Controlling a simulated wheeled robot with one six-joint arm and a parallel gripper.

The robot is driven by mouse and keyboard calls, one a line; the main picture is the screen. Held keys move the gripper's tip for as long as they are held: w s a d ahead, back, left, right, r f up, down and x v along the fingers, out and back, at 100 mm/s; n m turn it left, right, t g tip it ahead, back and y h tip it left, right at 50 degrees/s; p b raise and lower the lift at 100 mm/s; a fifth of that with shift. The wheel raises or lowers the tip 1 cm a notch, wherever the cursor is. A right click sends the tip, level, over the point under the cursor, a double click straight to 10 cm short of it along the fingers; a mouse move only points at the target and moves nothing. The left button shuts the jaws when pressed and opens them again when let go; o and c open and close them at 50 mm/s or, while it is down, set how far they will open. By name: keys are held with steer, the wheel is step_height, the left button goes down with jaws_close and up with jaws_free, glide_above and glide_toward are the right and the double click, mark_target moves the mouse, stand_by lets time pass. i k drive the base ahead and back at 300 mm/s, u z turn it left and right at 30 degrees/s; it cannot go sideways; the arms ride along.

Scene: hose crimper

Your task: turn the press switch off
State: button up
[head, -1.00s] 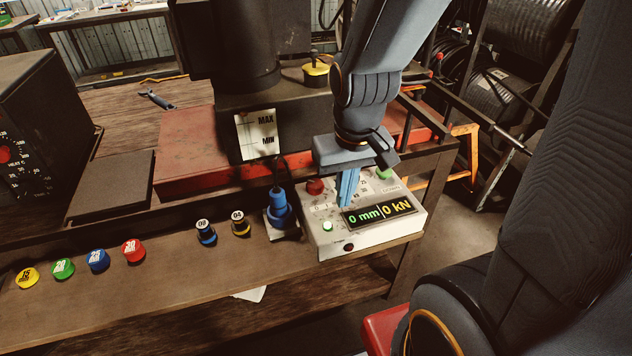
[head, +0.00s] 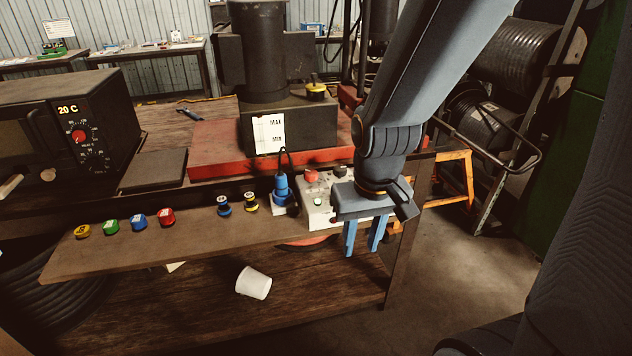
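The pale control box (head: 318,214) of the press stands at the right end of the front shelf. A red knob (head: 311,176) shows at its back left and a small lit green button (head: 318,202) at its front left. I cannot tell which control is the press switch. My gripper (head: 363,246) hangs over the right and front part of the box, with its two blue fingers apart and nothing between them. The gripper and arm hide the display and most of the box's right side. I see no finger touching a control.
A blue plug (head: 282,187) stands left of the box. Two small fittings (head: 250,201) and several coloured caps (head: 167,217) sit along the shelf (head: 190,238). A white cup (head: 254,283) lies on the lower shelf. The floor at right (head: 470,265) is clear.

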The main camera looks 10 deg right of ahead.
mark_target(310, 175)
steer(key=k, duration=1.05)
steer(key=z, duration=0.6)
steer(key=i, duration=1.6)
steer(key=u, duration=0.2)
